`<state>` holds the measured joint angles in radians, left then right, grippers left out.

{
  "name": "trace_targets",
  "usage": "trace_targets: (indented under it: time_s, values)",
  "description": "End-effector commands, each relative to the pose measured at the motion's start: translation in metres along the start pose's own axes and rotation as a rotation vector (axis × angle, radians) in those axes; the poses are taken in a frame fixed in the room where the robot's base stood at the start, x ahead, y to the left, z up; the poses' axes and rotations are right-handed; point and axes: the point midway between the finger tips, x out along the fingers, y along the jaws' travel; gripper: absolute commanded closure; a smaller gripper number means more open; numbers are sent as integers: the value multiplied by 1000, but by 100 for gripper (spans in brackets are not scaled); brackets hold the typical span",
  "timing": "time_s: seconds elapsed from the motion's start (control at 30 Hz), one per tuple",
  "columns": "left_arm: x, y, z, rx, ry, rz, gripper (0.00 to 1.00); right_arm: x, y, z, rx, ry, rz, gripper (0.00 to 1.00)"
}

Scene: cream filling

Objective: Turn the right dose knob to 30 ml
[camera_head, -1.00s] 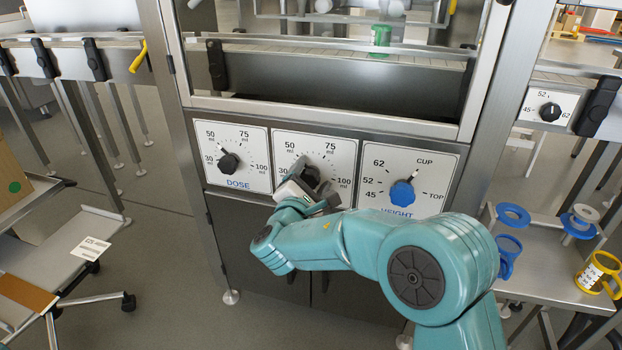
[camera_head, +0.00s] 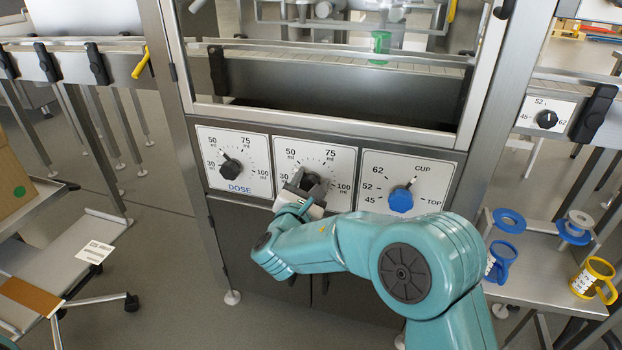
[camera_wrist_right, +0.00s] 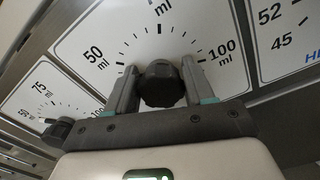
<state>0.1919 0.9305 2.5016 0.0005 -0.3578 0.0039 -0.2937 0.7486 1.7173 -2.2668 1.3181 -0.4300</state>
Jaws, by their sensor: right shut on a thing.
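The right dose knob (camera_head: 312,180) is black and sits on the middle white dial panel (camera_head: 333,157), marked 50, 75 and 100 ml. My right gripper (camera_head: 308,184) is shut on it, with one finger on either side. In the right wrist view the knob (camera_wrist_right: 161,85) sits between the two grey fingers (camera_wrist_right: 159,88), below the scale between 50 and 100 ml. My left gripper is not in view.
The left dose knob (camera_head: 231,167) points near 50 ml. The blue height knob (camera_head: 401,199) is close on the right, pointing toward CUP. A glass-fronted machine bay is above. A side shelf holds blue rings (camera_head: 509,220) and a yellow mug (camera_head: 593,278).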

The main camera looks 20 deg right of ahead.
Motion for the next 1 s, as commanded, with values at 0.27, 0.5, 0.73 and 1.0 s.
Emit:
trace_targets:
  time_s: [0.27,0.5,0.73,1.0]
  values:
    - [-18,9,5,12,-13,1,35,-1,2,0,-262,6,0,78]
    - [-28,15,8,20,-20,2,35,-1,3,-1,-448,6,1,78]
    - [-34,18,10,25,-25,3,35,-1,3,-2,-567,6,1,78]
    - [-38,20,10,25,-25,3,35,-1,3,-4,-631,7,1,78]
